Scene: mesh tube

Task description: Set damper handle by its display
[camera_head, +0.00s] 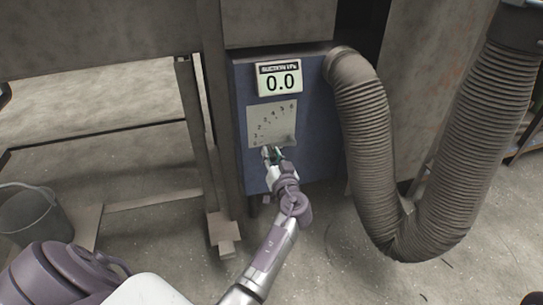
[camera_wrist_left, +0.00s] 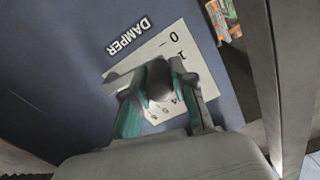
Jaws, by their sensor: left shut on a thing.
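The display (camera_head: 279,79) on the blue box reads 0.0 under the words SUCTION kPa. Below it is a pale dial plate (camera_head: 271,118) with a numbered arc scale. In the left wrist view the plate (camera_wrist_left: 176,42) shows 0 and 1 beside the word DAMPER. My left gripper (camera_head: 271,153) is at the lower edge of the plate. In the left wrist view its fingers (camera_wrist_left: 160,95) are shut around the dark rounded damper handle (camera_wrist_left: 159,80). The fingers and the handle cover part of the scale. My right gripper is not in view.
A thick ribbed hose (camera_head: 368,140) loops down from the blue box (camera_head: 315,125) to the floor on the right. A metal frame leg (camera_head: 222,150) stands close left of the box. A grey bucket (camera_head: 33,214) is at the far left. The floor in front is mostly clear.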

